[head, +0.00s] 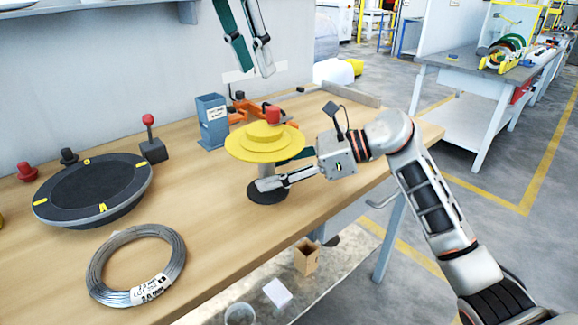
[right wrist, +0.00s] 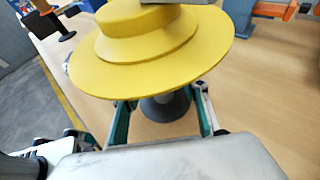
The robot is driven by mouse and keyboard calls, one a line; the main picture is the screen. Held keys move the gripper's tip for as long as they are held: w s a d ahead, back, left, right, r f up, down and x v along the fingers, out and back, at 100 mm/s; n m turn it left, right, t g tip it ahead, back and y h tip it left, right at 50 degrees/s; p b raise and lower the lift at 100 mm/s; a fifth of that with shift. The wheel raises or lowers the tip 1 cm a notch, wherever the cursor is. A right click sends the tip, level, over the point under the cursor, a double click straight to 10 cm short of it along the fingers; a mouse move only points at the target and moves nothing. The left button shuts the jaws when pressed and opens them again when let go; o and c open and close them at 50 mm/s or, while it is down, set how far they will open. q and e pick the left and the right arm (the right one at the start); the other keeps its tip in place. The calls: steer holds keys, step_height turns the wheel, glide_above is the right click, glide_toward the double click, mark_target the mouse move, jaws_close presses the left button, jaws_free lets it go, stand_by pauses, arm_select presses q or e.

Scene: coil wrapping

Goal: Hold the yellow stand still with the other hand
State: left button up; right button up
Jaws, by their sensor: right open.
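The yellow stand (head: 255,152) has a stepped round yellow top on a grey post with a dark round base (head: 266,195), upright on the workbench. Its yellow top (right wrist: 150,45) fills the upper right wrist view, with the grey base below it (right wrist: 166,106). My right gripper (head: 270,172) is open below the yellow disc, one finger on each side of the post; the right wrist view shows a gap between fingers and post (right wrist: 163,108). My left gripper (head: 257,74) is open and empty, above and behind the stand. A red knob (head: 273,115) shows at the top's far edge.
A coil of grey wire (head: 138,265) lies at the bench front. A dark turntable (head: 95,185), a red-knobbed lever (head: 152,148) and a blue-grey bin (head: 213,122) stand left of the stand. Orange parts (head: 245,108) lie behind it. Bare wood (head: 200,205) separates coil and stand.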

steer(key=shift+w+a+f, duration=0.1)
steer(key=shift+a+f, duration=0.1)
steer(key=shift+a, duration=0.4)
jaws_close()
stand_by(0.7)
